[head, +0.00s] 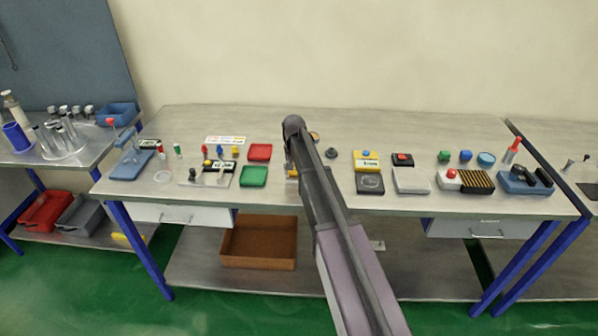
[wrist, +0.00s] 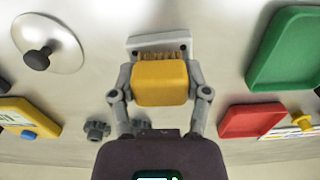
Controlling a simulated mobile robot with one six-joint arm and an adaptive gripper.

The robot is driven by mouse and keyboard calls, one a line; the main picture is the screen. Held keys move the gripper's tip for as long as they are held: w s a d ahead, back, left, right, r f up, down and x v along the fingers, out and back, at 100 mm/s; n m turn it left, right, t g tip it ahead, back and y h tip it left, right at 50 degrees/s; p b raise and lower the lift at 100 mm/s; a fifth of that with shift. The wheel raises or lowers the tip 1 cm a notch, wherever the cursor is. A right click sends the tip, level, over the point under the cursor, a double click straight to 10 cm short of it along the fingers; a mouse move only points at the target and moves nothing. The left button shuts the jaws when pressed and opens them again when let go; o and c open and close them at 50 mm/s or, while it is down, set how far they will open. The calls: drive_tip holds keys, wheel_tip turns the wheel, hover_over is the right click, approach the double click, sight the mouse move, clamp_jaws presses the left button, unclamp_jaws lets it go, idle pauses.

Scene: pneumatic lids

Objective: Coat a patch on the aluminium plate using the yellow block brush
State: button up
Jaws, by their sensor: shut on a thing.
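The yellow block brush (wrist: 160,84) is held between the two fingers of my gripper (wrist: 160,94) in the wrist view. Its tan bristles point away from my palm, towards a pale grey plate (wrist: 158,39), which looks like the aluminium plate. The brush hides part of this plate. I cannot tell whether the bristles touch it. In the head view my arm covers the gripper and most of the plate area; only a small yellow bit (head: 292,173) shows left of the arm.
A green tray (head: 253,176) and a red tray (head: 260,152) lie left of my arm. A yellow box (head: 366,161) and a dark grey pad (head: 369,184) lie to its right. In the wrist view a round lid with a black knob (wrist: 38,58) is near the plate.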

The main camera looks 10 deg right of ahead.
drive_tip(key=shift+a, duration=0.2)
idle(0.3)
drive_tip(key=shift+w+a+f, duration=0.1)
drive_tip(key=shift+w+a, duration=0.1)
drive_tip(key=shift+a, duration=0.6)
drive_tip(key=shift+w+a, duration=0.2)
drive_tip(key=shift+a, duration=0.55)
drive_tip(key=shift+f, duration=0.1)
drive_tip(key=shift+s+d, duration=0.1)
drive_tip(key=shift+d, duration=0.05)
drive_tip(key=shift+s+d, duration=0.15)
drive_tip(key=shift+d, duration=0.65)
drive_tip(key=shift+s+d, duration=0.15)
drive_tip(key=shift+d, duration=0.6)
drive_tip(key=shift+s+d, duration=0.2)
drive_tip(key=shift+d, duration=0.65)
drive_tip(key=shift+s+d, duration=0.2)
drive_tip(key=shift+d, duration=0.65)
